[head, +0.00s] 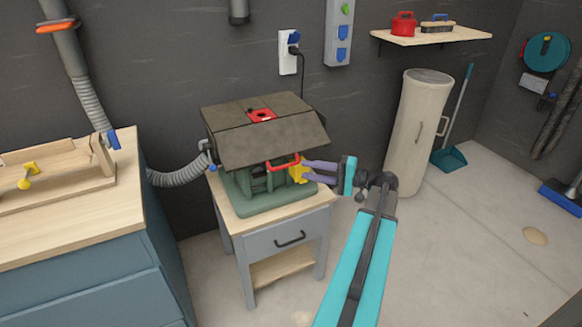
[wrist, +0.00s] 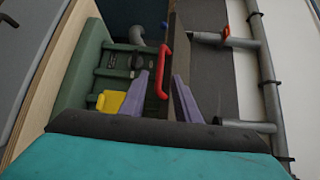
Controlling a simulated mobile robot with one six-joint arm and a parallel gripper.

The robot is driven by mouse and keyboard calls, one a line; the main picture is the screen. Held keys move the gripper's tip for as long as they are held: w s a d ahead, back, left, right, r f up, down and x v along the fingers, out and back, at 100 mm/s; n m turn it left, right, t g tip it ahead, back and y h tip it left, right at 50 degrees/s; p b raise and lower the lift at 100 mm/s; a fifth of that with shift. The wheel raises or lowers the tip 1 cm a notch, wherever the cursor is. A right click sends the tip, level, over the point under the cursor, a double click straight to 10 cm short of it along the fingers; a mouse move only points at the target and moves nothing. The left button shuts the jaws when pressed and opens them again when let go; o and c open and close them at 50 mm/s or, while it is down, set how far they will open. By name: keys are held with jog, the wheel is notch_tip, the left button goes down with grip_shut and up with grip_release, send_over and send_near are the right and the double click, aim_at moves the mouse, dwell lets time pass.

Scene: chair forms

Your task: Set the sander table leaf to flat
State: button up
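The sander (head: 262,190) is a green machine on a small grey cabinet. Its dark top has a red insert (head: 261,115). The front leaf (head: 262,143) slopes down from the top's edge. A red handle (head: 284,161) is under the leaf's lower edge, with a yellow part (head: 298,174) beside it. My gripper (head: 305,171) is at the sander's right front, its purple fingers apart. In the wrist view, my gripper (wrist: 160,76) is open and points toward the red handle (wrist: 164,68), which shows between the fingertips. The yellow part (wrist: 110,101) is left of the fingers. Contact cannot be told.
A blue workbench (head: 70,225) stands at the left, with a grey hose (head: 180,175) running to the sander. A cream cylinder (head: 415,125) stands at the back right, and a teal dustpan (head: 449,158) beside it. The floor to the right is mostly clear.

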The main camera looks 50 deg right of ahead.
jog(key=x, duration=0.7)
jog(key=shift+p, duration=0.4)
jog(key=shift+w, duration=0.1)
jog(key=shift+a, duration=0.1)
grip_shut()
